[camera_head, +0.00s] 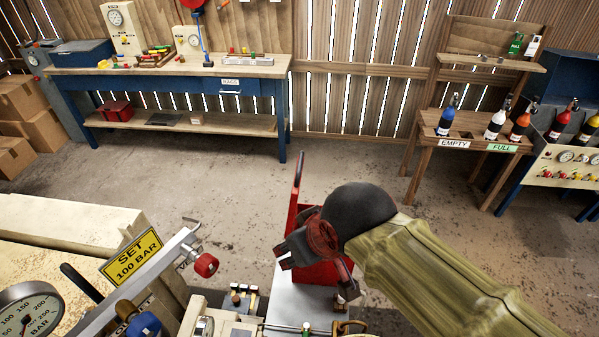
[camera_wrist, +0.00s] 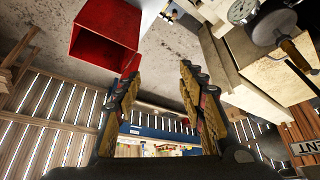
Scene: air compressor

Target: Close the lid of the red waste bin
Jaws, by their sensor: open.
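The red waste bin (camera_head: 318,273) stands at the lower centre in the head view, partly hidden by my gripper and arm. Its red lid (camera_head: 296,198) stands up on edge at the bin's left side, so the bin is open. In the wrist view the open red bin (camera_wrist: 104,42) is at the upper left, with its dark red inside showing. My gripper (camera_head: 284,254) is in front of and over the bin in the head view. In the wrist view my gripper (camera_wrist: 160,72) has its fingers spread with nothing between them. Contact with the lid cannot be told.
A bench with gauges, a sign (camera_head: 130,257) and a red knob (camera_head: 205,265) lies at the lower left. A blue-legged workbench (camera_head: 170,70) stands at the back left. A wooden bottle stand (camera_head: 470,130) is at the right. The concrete floor between is clear.

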